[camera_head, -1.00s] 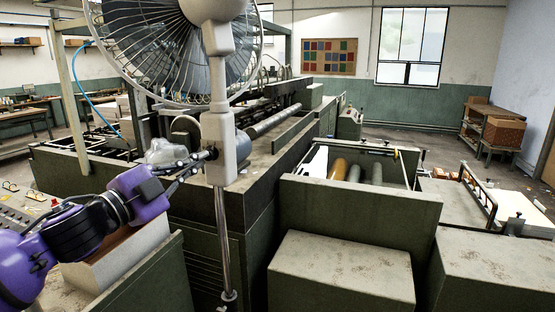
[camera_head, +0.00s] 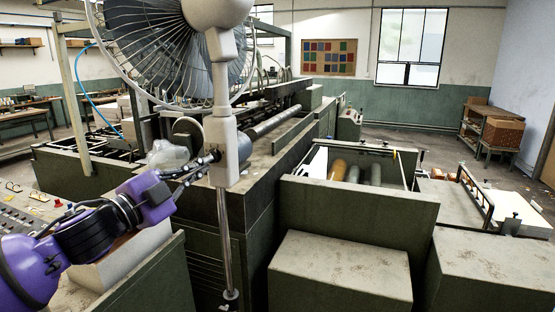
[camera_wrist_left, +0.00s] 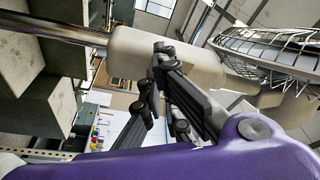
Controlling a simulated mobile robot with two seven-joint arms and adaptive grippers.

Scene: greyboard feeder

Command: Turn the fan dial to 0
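The standing fan has a wire cage (camera_head: 165,50) and a beige control housing (camera_head: 229,150) on a thin metal pole. My left gripper (camera_head: 213,163) reaches in from the left, its dark fingertips at the left side of the housing. The dial is hidden behind the fingertips, and its setting cannot be read. In the left wrist view the fingers (camera_wrist_left: 155,72) lie close together against or just in front of the beige housing (camera_wrist_left: 190,63). Whether they grip anything cannot be made out. My right gripper is not in view.
A large green machine (camera_head: 200,215) stands behind the fan. A control panel (camera_head: 30,215) with buttons lies at the far left, near my arm. Green boxes (camera_head: 340,265) fill the lower right. A clear plastic bundle (camera_head: 168,155) lies behind the gripper.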

